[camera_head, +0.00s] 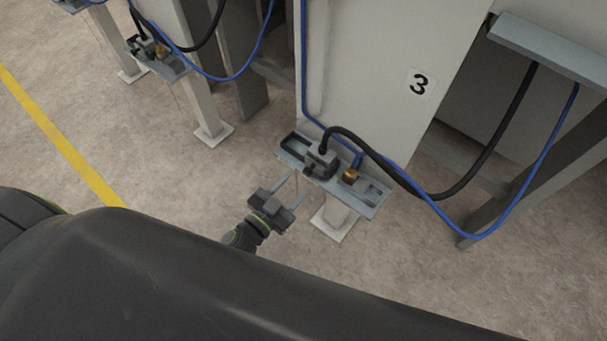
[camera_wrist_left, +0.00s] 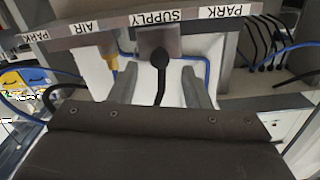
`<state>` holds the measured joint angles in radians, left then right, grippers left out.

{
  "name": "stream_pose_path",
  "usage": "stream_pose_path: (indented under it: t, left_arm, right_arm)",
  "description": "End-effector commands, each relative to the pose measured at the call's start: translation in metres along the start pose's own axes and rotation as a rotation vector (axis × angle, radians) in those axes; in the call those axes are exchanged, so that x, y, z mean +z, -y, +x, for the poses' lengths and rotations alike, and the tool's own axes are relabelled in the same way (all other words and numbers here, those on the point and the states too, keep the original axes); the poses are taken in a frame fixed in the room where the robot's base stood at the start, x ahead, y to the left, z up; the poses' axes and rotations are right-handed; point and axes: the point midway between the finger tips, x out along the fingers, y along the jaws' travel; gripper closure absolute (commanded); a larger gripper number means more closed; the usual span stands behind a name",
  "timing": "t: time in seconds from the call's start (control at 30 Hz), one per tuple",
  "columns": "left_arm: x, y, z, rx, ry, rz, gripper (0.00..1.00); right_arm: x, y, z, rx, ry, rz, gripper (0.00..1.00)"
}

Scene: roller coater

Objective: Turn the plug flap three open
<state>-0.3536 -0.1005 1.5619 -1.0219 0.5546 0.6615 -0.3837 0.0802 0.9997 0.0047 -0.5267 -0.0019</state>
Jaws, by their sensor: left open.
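The station marked 3 (camera_head: 419,84) has a grey bracket (camera_head: 374,205) on a short post. A grey plug block (camera_head: 322,163) with a black cable sits on the bracket, left of a brass air fitting (camera_head: 350,176). I cannot clearly tell a flap apart from the plug block, or its angle. My left gripper (camera_head: 301,178) is open, with its fingers pointing at the bracket's near edge below the plug block. In the left wrist view, the gripper (camera_wrist_left: 160,76) has its fingers apart, with the SUPPLY plug (camera_wrist_left: 157,43) and its black cable showing between them. My right gripper is not in view.
A similar bracket (camera_head: 165,65) stands at the upper left. Concrete floor with a yellow line (camera_head: 62,140) is free at the left.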

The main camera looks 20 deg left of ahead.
Motion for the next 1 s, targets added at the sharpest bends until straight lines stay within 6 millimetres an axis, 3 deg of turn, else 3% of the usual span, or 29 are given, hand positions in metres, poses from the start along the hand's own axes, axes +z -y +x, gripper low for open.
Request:
stream_pose_path:
  t: [0.1,0.23,0.63,1.0]
  left_arm:
    - [0.000,0.000,0.021,0.000,-0.002,-0.001,0.57]
    - [0.001,0.000,0.035,0.001,-0.001,0.000,0.57]
    - [0.000,0.000,0.043,0.000,0.001,0.000,0.57]
    - [0.000,0.000,0.043,0.000,0.001,0.000,1.00]
  right_arm:
    - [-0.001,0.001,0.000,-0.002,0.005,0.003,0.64]
    - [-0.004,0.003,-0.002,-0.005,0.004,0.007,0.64]
    - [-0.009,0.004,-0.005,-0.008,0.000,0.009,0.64]
    - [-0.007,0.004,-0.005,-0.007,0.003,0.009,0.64]
